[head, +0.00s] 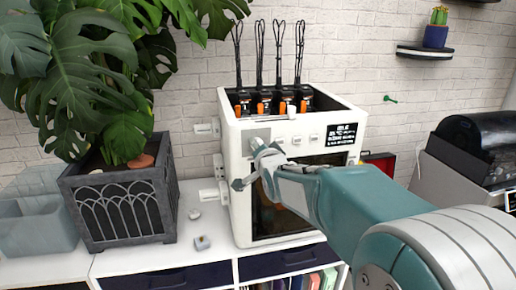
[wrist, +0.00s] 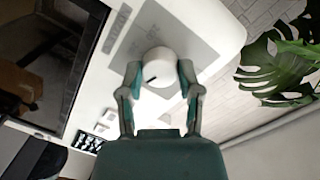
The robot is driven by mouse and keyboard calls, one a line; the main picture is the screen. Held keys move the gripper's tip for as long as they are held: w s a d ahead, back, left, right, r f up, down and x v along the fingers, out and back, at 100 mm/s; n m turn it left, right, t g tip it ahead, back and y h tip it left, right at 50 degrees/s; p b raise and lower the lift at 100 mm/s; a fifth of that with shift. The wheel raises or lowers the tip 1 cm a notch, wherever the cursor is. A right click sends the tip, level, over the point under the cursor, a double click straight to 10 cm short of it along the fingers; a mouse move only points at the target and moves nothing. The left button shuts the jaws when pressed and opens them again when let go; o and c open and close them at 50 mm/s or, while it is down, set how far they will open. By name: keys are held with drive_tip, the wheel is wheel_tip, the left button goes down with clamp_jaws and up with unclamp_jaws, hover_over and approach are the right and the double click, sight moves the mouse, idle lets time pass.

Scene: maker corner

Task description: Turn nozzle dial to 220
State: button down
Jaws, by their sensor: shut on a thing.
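A white 3D printer (head: 236,190) stands on the white cabinet, with a small dark display (head: 341,134) at its upper right front. The display's lettering is too small to read surely. In the wrist view the round white nozzle dial (wrist: 160,64) sits on a grey panel (wrist: 182,36), with a short dark mark on its face pointing to the picture's lower left. My gripper (wrist: 160,76) is shut on the dial, one finger on each side. In the head view my gripper (head: 262,156) is at the printer's upper left front and mostly hides the dial.
A dark planter (head: 122,205) with a large leafy plant stands left of the printer, its leaves reaching close. A grey bin (head: 38,228) is at far left. Small white pieces (head: 202,243) lie on the cabinet. A black-lidded machine (head: 480,140) stands at right.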

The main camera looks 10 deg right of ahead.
drive_tip(key=shift+m, duration=1)
drive_tip(key=shift+f, duration=0.1)
drive_tip(key=shift+c, duration=1.4)
unclamp_jaws()
drive_tip(key=shift+d, duration=0.1)
drive_tip(key=s+r, duration=0.1)
drive_tip(key=s, duration=1)
drive_tip(key=shift+s+d, duration=0.25)
drive_tip(key=shift+s, duration=0.15)
